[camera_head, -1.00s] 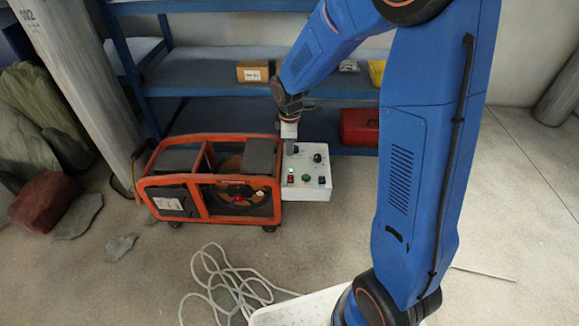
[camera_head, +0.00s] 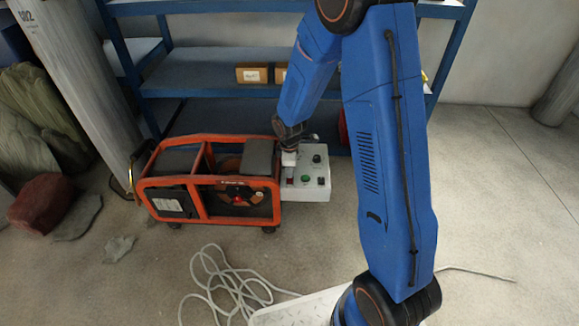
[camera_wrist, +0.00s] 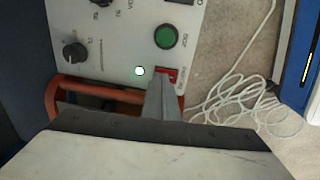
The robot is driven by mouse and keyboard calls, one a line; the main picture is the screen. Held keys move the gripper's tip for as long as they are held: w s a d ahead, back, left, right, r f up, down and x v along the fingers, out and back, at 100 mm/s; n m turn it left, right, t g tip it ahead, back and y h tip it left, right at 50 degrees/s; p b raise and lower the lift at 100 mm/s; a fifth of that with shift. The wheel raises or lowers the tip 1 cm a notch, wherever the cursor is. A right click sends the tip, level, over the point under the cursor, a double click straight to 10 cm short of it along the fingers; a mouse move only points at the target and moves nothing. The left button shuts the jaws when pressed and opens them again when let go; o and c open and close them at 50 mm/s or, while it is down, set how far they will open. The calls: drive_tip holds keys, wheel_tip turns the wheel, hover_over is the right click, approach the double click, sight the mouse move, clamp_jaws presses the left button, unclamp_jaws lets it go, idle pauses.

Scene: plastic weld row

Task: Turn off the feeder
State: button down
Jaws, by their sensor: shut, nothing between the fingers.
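The feeder is an orange-framed machine (camera_head: 205,182) on the floor with a pale control box (camera_head: 315,190) at its right end. In the wrist view the control panel (camera_wrist: 120,45) has a red switch (camera_wrist: 172,74), a round green button (camera_wrist: 167,36), a black knob (camera_wrist: 74,51) and a small bright lamp (camera_wrist: 140,71). My gripper (camera_wrist: 160,84) is shut and empty, its tips at the red switch and partly covering it. I cannot tell whether they touch it. In the head view my gripper (camera_head: 289,160) is over the left part of the box.
A blue shelf (camera_head: 205,75) with small cardboard boxes (camera_head: 252,73) stands behind the machine. A pale cable (camera_head: 225,280) lies coiled on the floor in front. Rocks (camera_head: 45,200) and a leaning grey column (camera_head: 75,75) are at the left.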

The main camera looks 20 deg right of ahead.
drive_tip(key=shift+f, duration=0.35)
